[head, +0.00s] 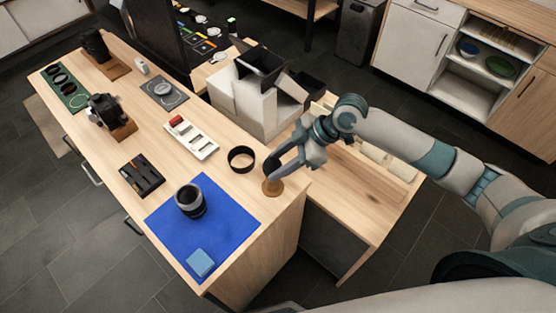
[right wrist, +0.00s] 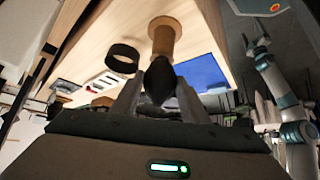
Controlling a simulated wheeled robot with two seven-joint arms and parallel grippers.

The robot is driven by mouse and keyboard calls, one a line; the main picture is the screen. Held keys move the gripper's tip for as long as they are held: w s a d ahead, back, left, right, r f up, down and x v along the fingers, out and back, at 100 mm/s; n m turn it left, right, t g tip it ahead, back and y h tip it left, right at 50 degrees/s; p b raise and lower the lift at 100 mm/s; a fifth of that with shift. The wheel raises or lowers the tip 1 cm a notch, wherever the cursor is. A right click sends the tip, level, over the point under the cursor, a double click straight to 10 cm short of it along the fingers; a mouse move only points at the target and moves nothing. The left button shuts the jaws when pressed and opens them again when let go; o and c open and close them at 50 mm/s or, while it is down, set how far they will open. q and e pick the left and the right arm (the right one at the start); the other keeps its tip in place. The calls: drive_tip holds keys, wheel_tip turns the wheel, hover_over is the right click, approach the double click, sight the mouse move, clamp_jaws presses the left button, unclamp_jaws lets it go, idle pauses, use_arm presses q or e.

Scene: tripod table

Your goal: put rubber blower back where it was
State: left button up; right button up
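My right gripper (head: 270,173) is over the near right corner of the wooden table, directly above a small round wooden stand (head: 272,187). In the right wrist view the dark rubber blower (right wrist: 158,82) sits between the two fingers of this gripper (right wrist: 158,98), which press against its sides. The wooden stand (right wrist: 163,40) is in line just beyond the blower's far end. I cannot tell whether blower and stand touch. In the head view the fingers mostly hide the blower. My left gripper is not in view.
A black ring (head: 241,159) lies just left of the stand. A blue mat (head: 225,225) holds a dark lens (head: 190,200) and a light blue block (head: 200,262). A white tray (head: 192,138), a dark case (head: 142,175) and cameras lie further left. Open boxes (head: 255,105) stand behind.

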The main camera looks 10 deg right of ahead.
drive_tip(key=shift+f, duration=0.45)
drive_tip(key=o, duration=0.6)
drive_tip(key=shift+r, duration=0.1)
drive_tip(key=shift+r, duration=0.5)
drive_tip(key=shift+d+r+b, duration=0.2)
drive_tip(key=shift+d+b, duration=0.1)
drive_tip(key=shift+d, duration=0.05)
drive_tip(key=b+v, duration=0.3)
drive_tip(key=v, duration=0.8)
drive_tip(key=shift+r, duration=0.1)
